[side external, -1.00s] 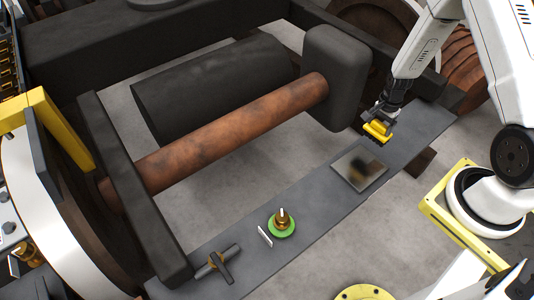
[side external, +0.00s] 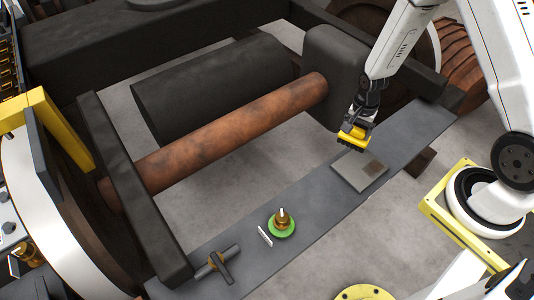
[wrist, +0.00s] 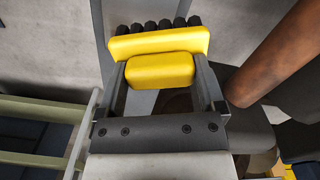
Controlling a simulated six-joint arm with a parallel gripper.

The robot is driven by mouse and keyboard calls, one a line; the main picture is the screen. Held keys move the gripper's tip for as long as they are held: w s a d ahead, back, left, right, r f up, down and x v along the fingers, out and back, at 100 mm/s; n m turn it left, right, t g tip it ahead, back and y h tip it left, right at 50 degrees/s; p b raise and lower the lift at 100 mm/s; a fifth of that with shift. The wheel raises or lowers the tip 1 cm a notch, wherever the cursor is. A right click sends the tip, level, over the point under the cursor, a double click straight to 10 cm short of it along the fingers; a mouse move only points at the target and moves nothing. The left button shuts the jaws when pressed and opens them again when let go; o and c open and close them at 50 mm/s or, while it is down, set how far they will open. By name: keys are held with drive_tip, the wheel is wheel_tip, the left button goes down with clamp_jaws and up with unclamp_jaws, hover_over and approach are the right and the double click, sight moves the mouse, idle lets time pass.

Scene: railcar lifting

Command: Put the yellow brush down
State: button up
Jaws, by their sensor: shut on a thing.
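The yellow brush (side external: 353,136) has a yellow body and handle with dark bristles along one edge. My gripper (side external: 359,121) is shut on it and holds it with the bristles downward, above the grey plank near the square plate (side external: 361,171). In the wrist view the brush (wrist: 160,41) sits between the two dark fingers of my gripper (wrist: 159,72), its black bristle tufts showing at the far edge. The side view does not show clearly how high the brush is above the plank.
The long grey plank (side external: 317,202) carries the flat plate, a brass part on a green disc (side external: 281,226), a small white card (side external: 265,237) and a dark T-shaped tool (side external: 217,263). A rusty axle (side external: 228,134) and a dark block (side external: 334,75) stand beside the plank.

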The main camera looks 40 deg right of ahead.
drive_tip(key=s+a+n, duration=0.4)
drive_tip(key=a+n, duration=0.1)
drive_tip(key=a, duration=0.9)
wheel_tip(320, 180, down, 6)
drive_tip(key=shift+s+f, duration=0.1)
drive_tip(key=shift+f, duration=2.15)
drive_tip(key=shift+f, duration=0.1)
drive_tip(key=shift+f, duration=1.65)
drive_tip(key=shift+f, duration=0.15)
